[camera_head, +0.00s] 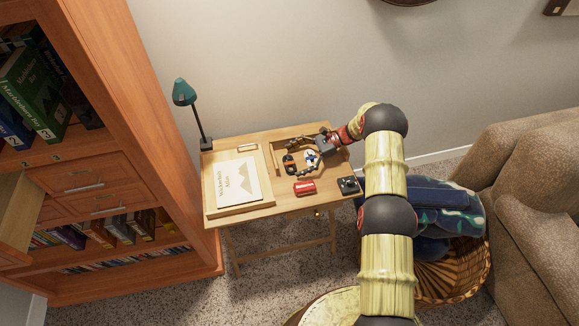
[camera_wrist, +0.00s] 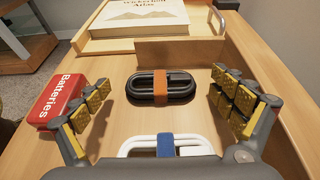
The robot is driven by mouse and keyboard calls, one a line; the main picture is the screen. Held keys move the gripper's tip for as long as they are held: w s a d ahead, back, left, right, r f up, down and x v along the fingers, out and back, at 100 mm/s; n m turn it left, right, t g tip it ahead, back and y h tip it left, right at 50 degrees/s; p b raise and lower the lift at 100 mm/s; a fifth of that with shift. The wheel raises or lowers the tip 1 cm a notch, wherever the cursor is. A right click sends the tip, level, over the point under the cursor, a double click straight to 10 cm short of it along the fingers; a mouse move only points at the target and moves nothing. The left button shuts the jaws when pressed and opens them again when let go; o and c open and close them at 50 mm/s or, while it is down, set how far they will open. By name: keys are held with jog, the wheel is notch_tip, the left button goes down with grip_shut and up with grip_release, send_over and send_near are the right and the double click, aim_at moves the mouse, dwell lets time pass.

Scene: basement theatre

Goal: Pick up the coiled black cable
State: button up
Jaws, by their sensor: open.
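The coiled black cable (camera_wrist: 141,88) lies flat on the wooden desk, bound with an orange band, in the middle of the wrist view. In the head view it (camera_head: 289,168) is small and partly hidden by my gripper (camera_head: 303,159). My gripper (camera_wrist: 163,92) is open, with one yellow-padded finger left of the cable and one right of it in the wrist view. Nothing is between the pads that I can see held; whether the fingertips are level with the cable is unclear.
A white cable (camera_wrist: 130,146) with a blue band lies nearer my palm, partly hidden by it. A red batteries box (camera_wrist: 55,100) lies beside the left finger. A book (camera_wrist: 145,15) rests behind a low wooden ledge (camera_wrist: 195,50). A green lamp (camera_head: 185,93) stands at the desk's back left.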

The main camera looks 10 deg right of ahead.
jog(key=shift+a, duration=0.15)
jog(key=shift+c, duration=1)
jog(key=c, duration=1)
